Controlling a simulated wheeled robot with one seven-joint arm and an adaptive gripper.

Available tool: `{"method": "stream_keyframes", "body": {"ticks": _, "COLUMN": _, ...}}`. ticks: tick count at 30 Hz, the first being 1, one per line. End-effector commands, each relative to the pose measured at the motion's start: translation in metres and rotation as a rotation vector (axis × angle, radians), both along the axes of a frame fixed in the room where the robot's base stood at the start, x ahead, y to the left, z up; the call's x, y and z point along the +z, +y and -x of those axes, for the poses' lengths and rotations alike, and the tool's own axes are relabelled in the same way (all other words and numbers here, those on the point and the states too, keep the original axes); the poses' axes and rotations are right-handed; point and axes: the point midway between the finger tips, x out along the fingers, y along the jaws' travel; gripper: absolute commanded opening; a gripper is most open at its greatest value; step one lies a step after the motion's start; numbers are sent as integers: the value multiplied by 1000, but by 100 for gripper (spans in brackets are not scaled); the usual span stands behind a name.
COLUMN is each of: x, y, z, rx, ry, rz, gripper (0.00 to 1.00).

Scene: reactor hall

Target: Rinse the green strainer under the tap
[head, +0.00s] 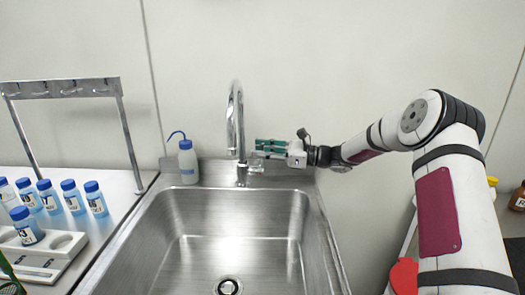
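The steel tap (236,125) stands behind the sink (170,225), its spout arching over the basin. A small lever (256,167) is at the right of its base. No water stream is visible. My gripper (256,149) reaches in from the right, level, with its teal fingers just above the lever and close to the tap column. Whether it touches either, and how far its fingers are apart, cannot be made out. A green thing (8,268), perhaps the strainer, is cut off at the lower left picture edge. No strainer shows in the gripper or basin.
A wash bottle (188,162) stands left of the tap. Several blue-capped bottles (72,198) and a white rack (50,262) are on the left counter, under a metal hook stand (62,88). The basin is empty, with a drain (228,286). A brown bottle (518,197) is far right.

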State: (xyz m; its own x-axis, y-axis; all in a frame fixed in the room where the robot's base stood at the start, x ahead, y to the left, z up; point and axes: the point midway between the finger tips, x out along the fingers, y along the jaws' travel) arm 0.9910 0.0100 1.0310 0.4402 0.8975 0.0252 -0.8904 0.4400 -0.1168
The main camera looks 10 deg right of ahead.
Motion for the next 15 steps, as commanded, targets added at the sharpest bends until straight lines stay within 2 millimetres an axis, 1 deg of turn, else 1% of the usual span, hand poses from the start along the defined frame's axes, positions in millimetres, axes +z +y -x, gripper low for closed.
{"method": "stream_keyframes", "body": {"ticks": 5, "x": 0, "y": -4, "z": 1, "rx": -1, "ry": 0, "rz": 0, "gripper": 29}}
{"method": "stream_keyframes", "body": {"ticks": 8, "x": 0, "y": -14, "z": 6, "rx": -3, "ry": 0, "rz": 0, "gripper": 29}}
{"method": "stream_keyframes", "body": {"ticks": 11, "x": -1, "y": -30, "z": 13, "rx": -4, "ry": 0, "rz": 0, "gripper": 29}}
{"method": "stream_keyframes", "body": {"ticks": 15, "x": -1, "y": -56, "z": 26, "rx": -3, "ry": 0, "rz": 0, "gripper": 29}}
